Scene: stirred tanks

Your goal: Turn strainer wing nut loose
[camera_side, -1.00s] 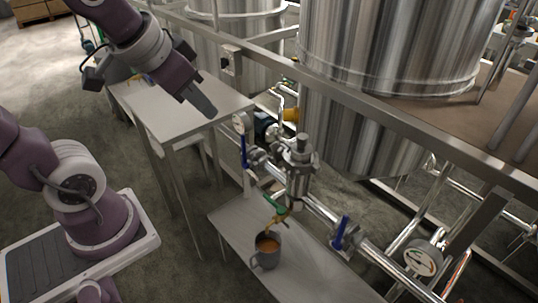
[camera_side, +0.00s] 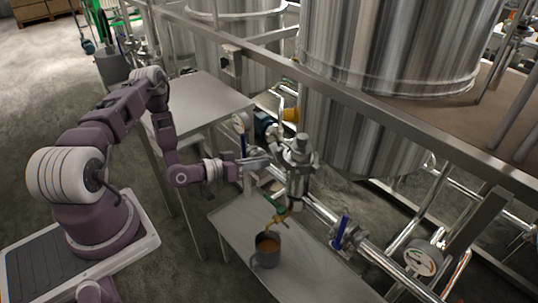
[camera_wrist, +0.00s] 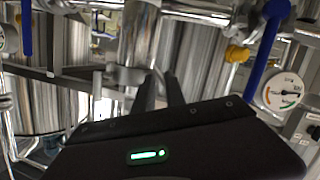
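The strainer is an upright steel body (camera_side: 299,165) with a domed cap, set in the pipe run above the low bench. Its wing nut is too small and covered to make out clearly in the side view. My gripper (camera_side: 268,157) reaches in from the left, about level, with its fingertips close to the strainer's upper left side. In the wrist view, the two dark fingers (camera_wrist: 161,80) stand apart with a narrow gap, in front of the steel strainer body (camera_wrist: 139,35). I cannot tell whether the fingertips touch any metal.
A blue valve handle (camera_side: 243,147) and gauge (camera_side: 240,122) sit just behind my gripper. Another blue handle (camera_side: 343,223) is at right. A large tank (camera_side: 400,45) rises behind.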

